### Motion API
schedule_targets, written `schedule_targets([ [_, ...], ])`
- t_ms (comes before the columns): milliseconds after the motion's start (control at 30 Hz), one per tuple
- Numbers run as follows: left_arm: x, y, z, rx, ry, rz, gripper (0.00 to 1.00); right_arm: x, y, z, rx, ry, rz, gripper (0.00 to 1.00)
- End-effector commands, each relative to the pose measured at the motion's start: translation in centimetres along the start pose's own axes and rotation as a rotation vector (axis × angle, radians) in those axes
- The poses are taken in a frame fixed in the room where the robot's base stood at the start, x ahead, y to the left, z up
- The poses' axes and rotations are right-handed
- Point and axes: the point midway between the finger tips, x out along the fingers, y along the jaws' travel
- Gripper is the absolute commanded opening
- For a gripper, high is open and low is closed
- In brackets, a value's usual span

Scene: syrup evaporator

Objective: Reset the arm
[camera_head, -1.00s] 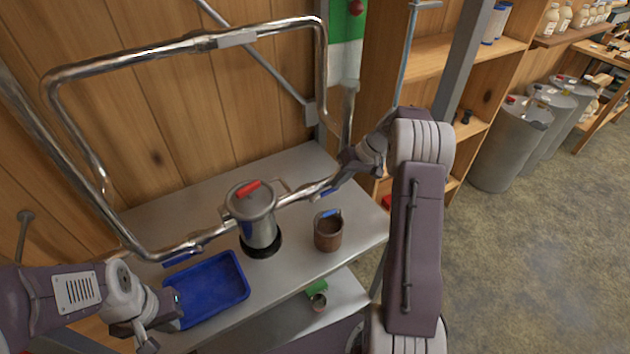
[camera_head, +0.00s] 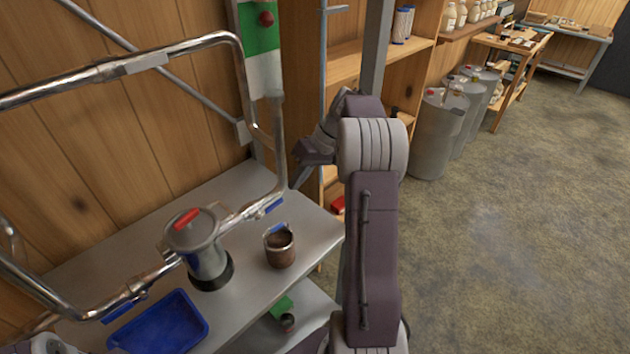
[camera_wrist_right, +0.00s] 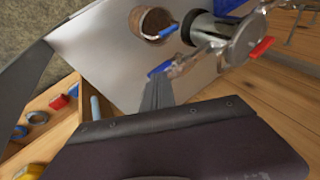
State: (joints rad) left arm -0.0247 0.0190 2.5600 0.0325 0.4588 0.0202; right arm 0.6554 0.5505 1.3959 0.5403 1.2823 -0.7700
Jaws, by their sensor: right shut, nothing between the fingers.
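My right arm rises at the centre of the head view. Its gripper (camera_head: 300,180) hangs left of the arm, above the right end of the metal table (camera_head: 110,215). It is shut with nothing between the fingers. In the wrist view the shut fingers (camera_wrist_right: 157,94) point toward the table, apart from the brown cup (camera_wrist_right: 152,22). Only a bit of my left arm shows at the bottom left edge of the head view; its gripper is out of frame.
A metal canister with a red handle (camera_head: 203,262), the brown cup (camera_head: 280,250) and a blue tray (camera_head: 160,325) are on the table. A bent pipe frame (camera_head: 90,75) stands over it. Wooden shelves (camera_head: 355,60) are behind my right arm. Open floor (camera_head: 520,240) lies to the right.

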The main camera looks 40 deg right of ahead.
Motion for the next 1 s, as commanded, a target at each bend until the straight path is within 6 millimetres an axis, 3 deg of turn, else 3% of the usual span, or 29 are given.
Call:
schedule_targets([
  [100, 0.7, 0.0, 0.1, 0.000, 0.000, 0.000, 0.00, -2.4, 0.6, 1.7, 0.003, 0.003, 0.003, 0.00],
  [300, 0.9, 0.0, 0.1, 0.000, 0.000, 0.000, 0.00, -5.1, 0.9, 3.5, 0.001, 0.002, 0.001, 0.00],
  [800, 0.9, 0.0, 0.1, 0.000, 0.000, 0.000, 0.00, -5.6, 0.7, 3.9, -0.007, -0.004, -0.002, 0.00],
  [867, 0.9, 0.0, 0.1, 0.000, 0.000, 0.000, 0.00, -5.1, -0.6, 3.4, -0.041, -0.015, -0.008, 0.00],
  [933, 0.9, 0.0, 0.1, 0.000, 0.000, 0.000, 0.00, -4.5, -3.6, 2.4, -0.121, -0.032, -0.013, 0.00],
  [1000, 0.9, 0.0, 0.1, 0.000, 0.000, 0.000, 0.00, -2.8, -7.8, 2.8, -0.207, -0.087, -0.042, 0.00],
])
